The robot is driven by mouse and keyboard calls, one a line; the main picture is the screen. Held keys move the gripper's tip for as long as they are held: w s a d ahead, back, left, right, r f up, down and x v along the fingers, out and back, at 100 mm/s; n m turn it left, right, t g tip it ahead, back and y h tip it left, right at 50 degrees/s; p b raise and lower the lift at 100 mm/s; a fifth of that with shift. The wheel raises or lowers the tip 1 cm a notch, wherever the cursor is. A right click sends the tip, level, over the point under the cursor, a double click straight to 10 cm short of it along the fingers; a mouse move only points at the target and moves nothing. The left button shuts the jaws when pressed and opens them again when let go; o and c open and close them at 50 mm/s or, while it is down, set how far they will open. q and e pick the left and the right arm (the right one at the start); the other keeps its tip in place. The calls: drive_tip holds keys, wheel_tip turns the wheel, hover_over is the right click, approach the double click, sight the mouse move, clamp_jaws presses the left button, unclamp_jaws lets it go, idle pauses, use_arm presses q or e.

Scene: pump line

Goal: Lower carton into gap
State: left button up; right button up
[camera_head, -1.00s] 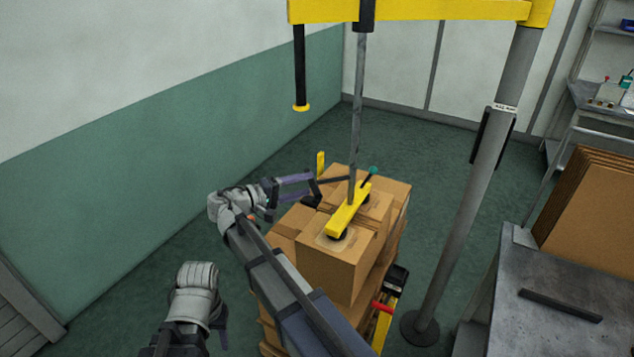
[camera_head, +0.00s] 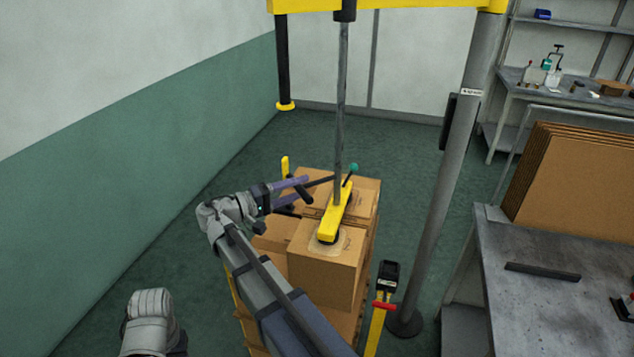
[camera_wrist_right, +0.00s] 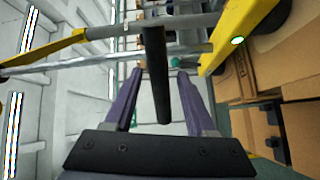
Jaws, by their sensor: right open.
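A brown carton (camera_head: 325,275) sits under a yellow suction lifter bar (camera_head: 336,213), whose dark cup touches its top. Other cartons (camera_head: 278,235) stand close around it in a stack; I cannot tell how deep it sits among them. My right gripper (camera_head: 303,190) is open, left of the lifter bar, with its purple fingers pointing right. In the right wrist view, the fingers (camera_wrist_right: 158,88) stand apart with a dark handle bar (camera_wrist_right: 156,70) in front of or between them. The lifter bar (camera_wrist_right: 243,35) also shows there. My left gripper is out of view.
A grey post (camera_head: 447,190) carries the yellow overhead beam (camera_head: 390,6). A yellow and black pallet-truck handle (camera_head: 383,295) stands right of the stack. A grey table (camera_head: 560,290) and flat cardboard sheets (camera_head: 575,190) are at the right. Floor is clear behind and left.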

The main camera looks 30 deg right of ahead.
sight(334, 177)
drive_tip(key=d, duration=0.6)
drive_tip(key=shift+s+d, duration=0.2)
drive_tip(key=shift+c, duration=0.3)
clamp_jaws()
idle(1.0)
